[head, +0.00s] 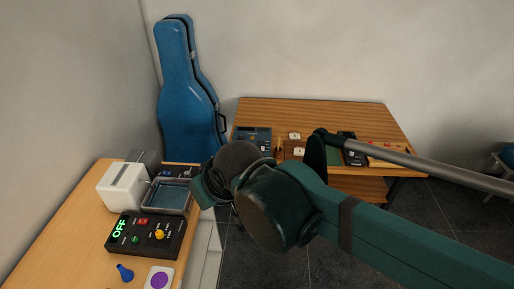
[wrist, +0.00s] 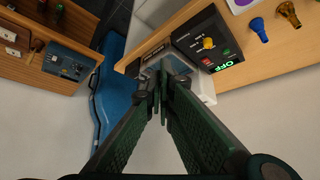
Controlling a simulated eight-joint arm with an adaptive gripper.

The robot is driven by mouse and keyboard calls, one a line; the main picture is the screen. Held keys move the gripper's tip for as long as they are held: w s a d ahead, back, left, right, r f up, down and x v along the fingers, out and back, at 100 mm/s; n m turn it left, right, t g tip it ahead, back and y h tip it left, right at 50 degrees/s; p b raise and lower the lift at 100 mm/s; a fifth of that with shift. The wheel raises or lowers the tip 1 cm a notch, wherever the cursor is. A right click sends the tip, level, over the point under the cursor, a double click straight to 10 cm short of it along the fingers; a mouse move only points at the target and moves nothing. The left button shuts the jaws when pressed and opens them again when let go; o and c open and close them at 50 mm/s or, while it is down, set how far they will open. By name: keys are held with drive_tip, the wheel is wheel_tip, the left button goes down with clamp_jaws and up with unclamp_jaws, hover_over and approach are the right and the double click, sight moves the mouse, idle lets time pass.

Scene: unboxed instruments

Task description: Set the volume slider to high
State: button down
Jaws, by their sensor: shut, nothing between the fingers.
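My gripper (wrist: 160,88) is shut and empty, its fingertips together in the wrist view, in front of a grey-blue tray (wrist: 174,65). In the head view my arm hides most of it. A black control box (head: 145,238) lies on the near-left table, with a green "OFF" display, a red switch, a green button and a yellow knob (head: 159,234). The box also shows in the wrist view (wrist: 190,38). A blue-panelled device (head: 252,135) stands on the far table, and also shows in the wrist view (wrist: 68,63). I cannot make out which control is the volume slider.
A white box (head: 122,187) stands beside the tray (head: 170,197) on the near table (head: 60,245). A blue funnel-shaped piece (head: 125,272) and a purple-dotted white pad (head: 159,278) lie in front. A blue instrument case (head: 185,95) leans in the corner.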

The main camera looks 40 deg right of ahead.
drive_tip(key=w+d+f+m+g+h+b, duration=0.1)
drive_tip(key=w+d+f+m+h, duration=0.1)
drive_tip(key=w+d+m, duration=0.6)
drive_tip(key=w+d+f+m+g+h, duration=0.25)
drive_tip(key=w+d+m, duration=0.25)
drive_tip(key=w+d, duration=0.4)
drive_tip(key=w+d+f+m+g+h, duration=0.1)
drive_tip(key=w+d+f+m, duration=0.2)
drive_tip(key=d+f+m, duration=0.3)
drive_tip(key=w+d+f+m+g+h+b, duration=0.1)
drive_tip(key=w+d+f+m, duration=0.3)
drive_tip(key=d+f, duration=0.5)
drive_tip(key=shift+d+m+g+h, duration=0.4)
drive_tip(key=shift+d+m, duration=0.9)
drive_tip(key=shift+d, duration=1.75)
drive_tip(key=shift+f, duration=0.1)
